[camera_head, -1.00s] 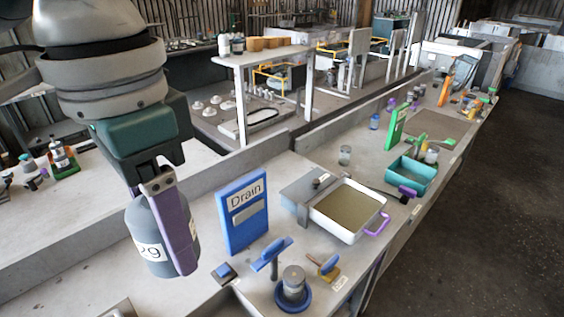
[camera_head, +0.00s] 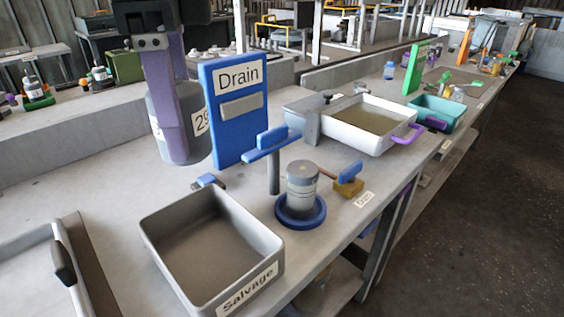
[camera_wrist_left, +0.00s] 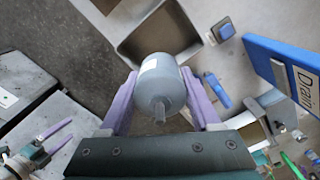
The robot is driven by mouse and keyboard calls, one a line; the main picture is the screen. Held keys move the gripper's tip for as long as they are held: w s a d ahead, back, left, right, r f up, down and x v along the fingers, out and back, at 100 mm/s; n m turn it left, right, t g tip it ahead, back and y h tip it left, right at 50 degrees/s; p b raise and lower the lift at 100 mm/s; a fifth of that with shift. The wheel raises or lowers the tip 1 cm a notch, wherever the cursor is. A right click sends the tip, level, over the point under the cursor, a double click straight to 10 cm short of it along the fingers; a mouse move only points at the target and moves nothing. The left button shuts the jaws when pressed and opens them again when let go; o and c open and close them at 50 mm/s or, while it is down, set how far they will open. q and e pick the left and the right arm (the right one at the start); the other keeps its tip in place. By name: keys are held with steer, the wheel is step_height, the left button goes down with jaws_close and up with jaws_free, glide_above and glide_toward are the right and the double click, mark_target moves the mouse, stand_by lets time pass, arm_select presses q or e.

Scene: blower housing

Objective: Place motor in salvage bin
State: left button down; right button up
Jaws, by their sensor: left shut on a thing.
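The motor (camera_head: 176,122) is a grey cylinder with a white number label. My left gripper (camera_head: 170,105), with purple fingers, is shut on it and holds it upright above the bench, left of the blue Drain sign. In the left wrist view the motor (camera_wrist_left: 160,85) sits between the two purple fingers, its small shaft toward the camera. The salvage bin (camera_head: 262,262) is an open, empty grey box with a "Salvage" label, in front of and to the right of the motor. It shows partly behind the motor in the left wrist view (camera_wrist_left: 128,50).
The blue Drain sign (camera_head: 238,108) stands close beside the motor. A blue-handled tool (camera_head: 272,150), a grey canister in a blue ring (camera_head: 301,190) and a white tray (camera_head: 368,125) stand right of it. A tray with a black handle (camera_head: 62,262) lies left of the bin.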

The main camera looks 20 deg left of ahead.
arm_select(q)
step_height(320, 180, down, 14)
steer(key=shift+r+b, duration=0.15)
steer(key=shift+b, duration=0.75)
steer(key=shift+f+b, duration=0.35)
steer(key=shift+f, duration=1.8)
steer(key=shift+c, duration=0.5)
jaws_free()
steer(key=shift+f, duration=0.15)
step_height(320, 180, up, 12)
steer(key=p, duration=0.2)
